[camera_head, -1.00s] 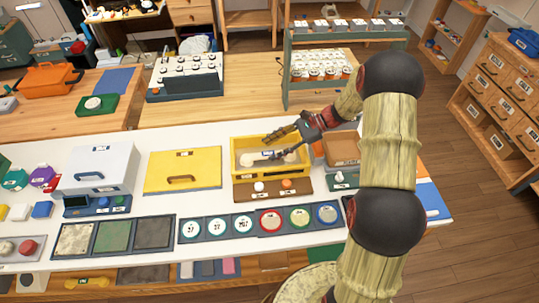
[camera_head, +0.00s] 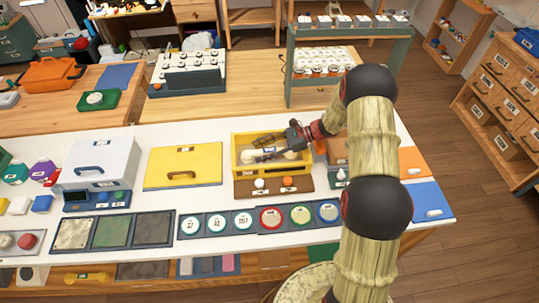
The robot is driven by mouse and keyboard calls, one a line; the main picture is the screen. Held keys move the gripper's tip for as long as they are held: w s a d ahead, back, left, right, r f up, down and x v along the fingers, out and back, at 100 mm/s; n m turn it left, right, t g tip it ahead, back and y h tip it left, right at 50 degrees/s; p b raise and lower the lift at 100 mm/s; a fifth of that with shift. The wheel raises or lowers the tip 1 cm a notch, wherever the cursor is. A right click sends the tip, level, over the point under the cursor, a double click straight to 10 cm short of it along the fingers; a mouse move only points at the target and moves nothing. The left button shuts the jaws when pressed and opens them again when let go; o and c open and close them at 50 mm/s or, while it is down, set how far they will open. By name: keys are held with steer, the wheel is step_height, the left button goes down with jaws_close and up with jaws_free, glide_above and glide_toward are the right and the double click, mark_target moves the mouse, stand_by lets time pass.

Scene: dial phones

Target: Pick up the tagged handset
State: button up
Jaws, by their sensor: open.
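A pale handset (camera_head: 247,157) lies in the yellow open box (camera_head: 240,171) on the white table. Its rounded ends show, and its middle is partly hidden by my gripper. Any tag on it is too small to make out. My gripper (camera_head: 262,148) is open and reaches into the box from the right, with its fingers over the handset. I cannot tell whether the fingers touch it.
A yellow lidded panel (camera_head: 183,168) and a grey box (camera_head: 100,168) stand left of the yellow box. A brown strip with two knobs (camera_head: 273,187) lies in front of it, and a row of round dials (camera_head: 258,219) is nearer. A brown box (camera_head: 338,151) is close on the right.

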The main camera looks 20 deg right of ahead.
steer(key=shift+w+a+f, duration=0.1)
steer(key=shift+a, duration=0.25)
steer(key=shift+c, duration=1)
jaws_close()
